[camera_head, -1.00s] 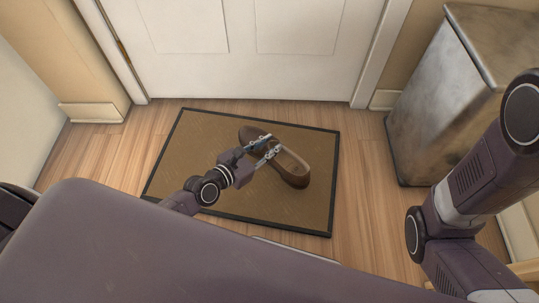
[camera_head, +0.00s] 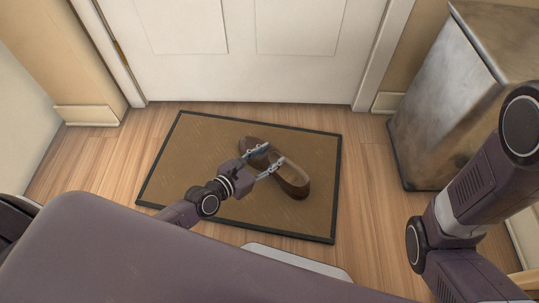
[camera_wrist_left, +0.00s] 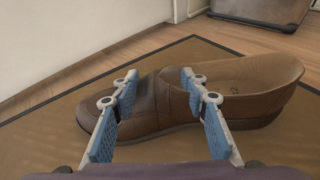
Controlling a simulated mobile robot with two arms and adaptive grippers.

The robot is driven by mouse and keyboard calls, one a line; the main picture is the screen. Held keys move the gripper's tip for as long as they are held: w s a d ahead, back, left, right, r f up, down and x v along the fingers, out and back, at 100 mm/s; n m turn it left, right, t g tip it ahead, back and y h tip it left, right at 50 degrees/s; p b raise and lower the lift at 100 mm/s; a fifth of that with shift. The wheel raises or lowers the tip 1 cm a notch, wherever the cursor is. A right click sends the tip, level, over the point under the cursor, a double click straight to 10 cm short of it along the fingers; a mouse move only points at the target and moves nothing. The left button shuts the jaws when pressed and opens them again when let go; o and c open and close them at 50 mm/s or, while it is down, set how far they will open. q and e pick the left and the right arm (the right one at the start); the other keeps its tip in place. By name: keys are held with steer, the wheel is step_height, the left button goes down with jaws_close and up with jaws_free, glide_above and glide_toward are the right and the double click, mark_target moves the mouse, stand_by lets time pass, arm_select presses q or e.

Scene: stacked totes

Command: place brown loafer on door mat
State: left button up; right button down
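The brown loafer (camera_head: 292,186) lies upright on the right part of the door mat (camera_head: 200,150), a tan mat with a dark border. Its toe points to the back left and its heel to the front right. My left gripper (camera_head: 275,155) is over the middle of the loafer with its fingers spread. In the left wrist view, the two blue-padded fingers (camera_wrist_left: 160,78) are wide apart, with the loafer (camera_wrist_left: 240,105) between and beyond them; contact is unclear. The mat also shows there (camera_wrist_left: 40,135). My right gripper is out of view.
A white door (camera_head: 255,60) stands behind the mat. A worn metal bin (camera_head: 430,125) stands to the right, near my right arm. Bare wood floor (camera_head: 375,200) lies between the mat and the bin. The left part of the mat is clear.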

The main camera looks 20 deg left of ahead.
arm_select(q)
steer(key=shift+r, duration=0.2)
steer(key=p+v, duration=0.4)
steer(key=v, duration=0.6)
steer(key=shift+s+a+p, duration=0.1)
steer(key=shift+s+p, duration=0.2)
steer(key=shift+s+a+r, duration=0.2)
steer(key=shift+s+a, duration=0.05)
steer(key=shift+s, duration=0.35)
